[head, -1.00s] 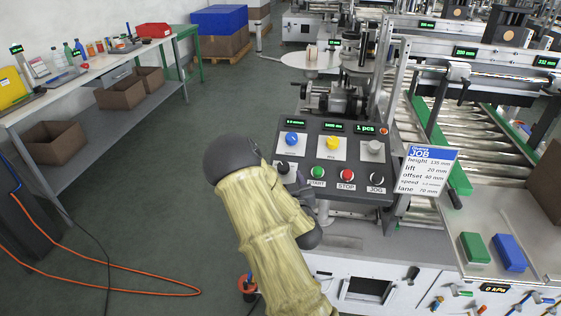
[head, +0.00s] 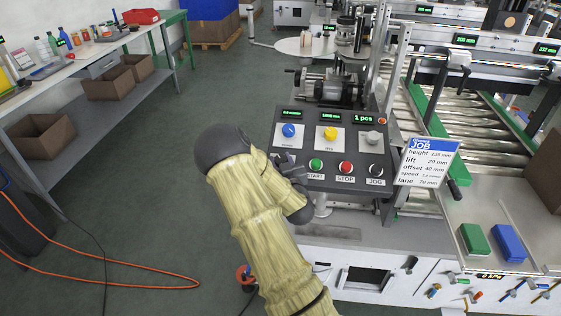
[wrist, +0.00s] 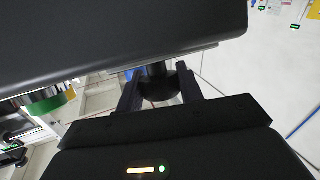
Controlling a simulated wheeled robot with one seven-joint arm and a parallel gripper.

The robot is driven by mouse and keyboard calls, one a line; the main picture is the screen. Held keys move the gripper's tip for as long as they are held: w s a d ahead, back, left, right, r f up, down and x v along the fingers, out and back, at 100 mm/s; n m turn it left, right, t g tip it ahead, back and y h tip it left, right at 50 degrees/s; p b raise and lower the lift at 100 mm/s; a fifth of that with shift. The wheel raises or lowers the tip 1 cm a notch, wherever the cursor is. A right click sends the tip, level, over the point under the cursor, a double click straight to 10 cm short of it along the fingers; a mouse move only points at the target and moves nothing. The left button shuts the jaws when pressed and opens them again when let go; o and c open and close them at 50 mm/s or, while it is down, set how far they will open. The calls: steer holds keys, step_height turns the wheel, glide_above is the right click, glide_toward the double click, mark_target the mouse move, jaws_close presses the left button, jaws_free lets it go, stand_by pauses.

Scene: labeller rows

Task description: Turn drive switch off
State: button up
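The control panel (head: 331,150) stands in the middle of the head view, with a blue, a yellow and a grey knob above the START, STOP and JOG controls. My gripper (head: 292,167) is at the panel's lower left, left of the green START button (head: 316,165). My arm and gripper hide that corner in the head view. In the wrist view a dark round knob (wrist: 160,87), apparently the drive switch, sits between the two fingers of my gripper (wrist: 160,80). I see no clear gap between knob and fingers. Its label and setting are hidden.
The red STOP button (head: 345,167) and black JOG knob (head: 376,170) lie to the right. A job card (head: 428,162) hangs at the panel's right edge. A roller conveyor (head: 475,130) is beyond it. A bench (head: 75,52) and orange cable are left, with open floor between.

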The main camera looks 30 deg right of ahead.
steer(key=shift+n+y, duration=0.9)
steer(key=shift+y, duration=0.2)
steer(key=o, duration=1)
steer(key=shift+w, duration=0.15)
steer(key=shift+s, duration=0.2)
